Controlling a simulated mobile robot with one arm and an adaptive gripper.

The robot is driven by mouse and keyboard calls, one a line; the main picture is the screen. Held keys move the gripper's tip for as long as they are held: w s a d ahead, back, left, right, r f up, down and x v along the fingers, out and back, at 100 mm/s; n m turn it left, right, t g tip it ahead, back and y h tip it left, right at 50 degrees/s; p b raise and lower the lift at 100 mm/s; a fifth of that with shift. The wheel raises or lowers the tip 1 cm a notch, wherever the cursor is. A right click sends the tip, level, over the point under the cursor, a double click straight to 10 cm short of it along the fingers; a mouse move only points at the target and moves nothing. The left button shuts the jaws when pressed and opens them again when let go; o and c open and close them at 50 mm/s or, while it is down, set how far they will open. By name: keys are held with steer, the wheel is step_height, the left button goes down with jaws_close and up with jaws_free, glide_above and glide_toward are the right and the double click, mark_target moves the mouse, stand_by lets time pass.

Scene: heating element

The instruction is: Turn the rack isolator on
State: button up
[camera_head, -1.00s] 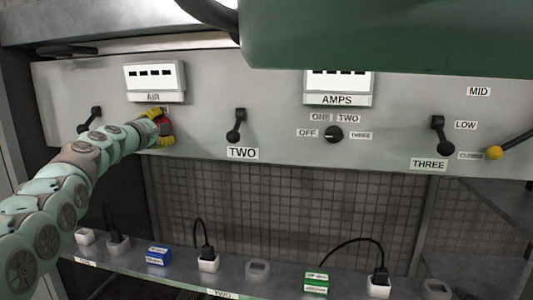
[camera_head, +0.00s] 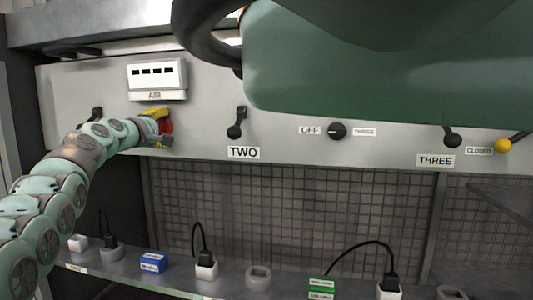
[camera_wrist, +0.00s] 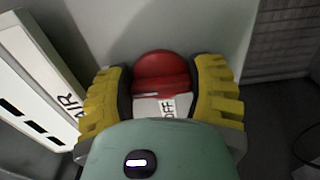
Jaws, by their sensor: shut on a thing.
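The red isolator knob (camera_head: 167,126) is on the grey panel below the AIR meter, partly hidden by my gripper in the head view. My gripper (camera_head: 161,128) is at the knob, its yellow fingers above and below it. In the wrist view the red knob (camera_wrist: 162,68) sits between the two yellow fingers, which are shut on its sides. The knob's lower part is hidden behind my gripper's green body.
The AIR meter (camera_head: 157,78) is just above the knob. Black lever switches, including TWO (camera_head: 236,124) and THREE (camera_head: 452,137), and a rotary selector (camera_head: 337,131) are along the panel. A shelf (camera_head: 208,286) below holds plugs and small boxes. My green body part covers the upper right.

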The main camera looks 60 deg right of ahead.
steer(key=o, duration=1.2)
steer(key=shift+a, duration=0.2)
steer(key=shift+a+f, duration=0.1)
steer(key=shift+a, duration=0.15)
steer(key=v, duration=1.1)
steer(key=shift+s, duration=0.25)
